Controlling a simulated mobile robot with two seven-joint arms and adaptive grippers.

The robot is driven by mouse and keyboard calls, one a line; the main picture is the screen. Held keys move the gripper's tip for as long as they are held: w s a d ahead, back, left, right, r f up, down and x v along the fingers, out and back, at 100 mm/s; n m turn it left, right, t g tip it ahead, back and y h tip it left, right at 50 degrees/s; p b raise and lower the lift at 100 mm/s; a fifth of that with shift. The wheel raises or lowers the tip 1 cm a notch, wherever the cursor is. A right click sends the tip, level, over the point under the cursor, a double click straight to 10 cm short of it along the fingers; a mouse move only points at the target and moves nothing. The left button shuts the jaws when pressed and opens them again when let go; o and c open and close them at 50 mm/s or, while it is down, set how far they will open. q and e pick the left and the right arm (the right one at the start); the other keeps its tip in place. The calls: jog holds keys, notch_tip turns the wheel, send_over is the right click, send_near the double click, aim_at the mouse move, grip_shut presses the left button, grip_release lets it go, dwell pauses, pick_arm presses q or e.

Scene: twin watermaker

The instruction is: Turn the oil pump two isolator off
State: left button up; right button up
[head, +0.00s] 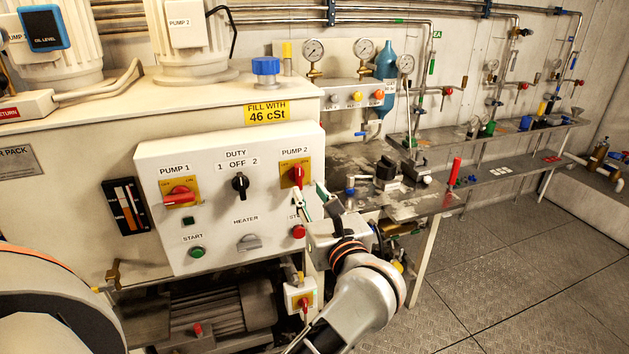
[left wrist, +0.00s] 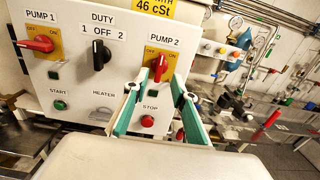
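The pump 2 isolator (head: 297,175) is a red handle on a yellow plate marked OFF and ON, at the upper right of the white control panel (head: 215,215). Its handle stands close to upright. In the left wrist view the isolator (left wrist: 160,67) shows just beyond and between my fingertips. My left gripper (head: 309,193) is open, its fingers spread just below and in front of the handle; I see no clear contact. In the left wrist view the gripper (left wrist: 157,91) is empty between its green-edged fingers. My right gripper is not in view.
The pump 1 isolator (head: 179,195) has its red handle lying nearly level. A black duty selector (head: 239,183) sits between the isolators. The red stop button (head: 299,231) is below pump 2, close to my fingers. A cluttered metal bench (head: 405,200) stands to the right.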

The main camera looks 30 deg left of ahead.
aim_at(300, 177)
pick_arm(q)
jog(key=p+x, duration=0.1)
jog(key=x, duration=0.5)
jog(key=shift+w+a, duration=0.25)
jog(key=shift+w+a+p, duration=0.3)
jog(key=shift+w+a, duration=0.05)
jog(key=shift+a, duration=0.1)
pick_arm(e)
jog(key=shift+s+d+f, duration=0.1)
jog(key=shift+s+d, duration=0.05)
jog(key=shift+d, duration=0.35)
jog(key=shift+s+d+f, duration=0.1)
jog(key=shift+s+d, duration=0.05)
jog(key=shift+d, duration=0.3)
pick_arm(q)
grip_shut()
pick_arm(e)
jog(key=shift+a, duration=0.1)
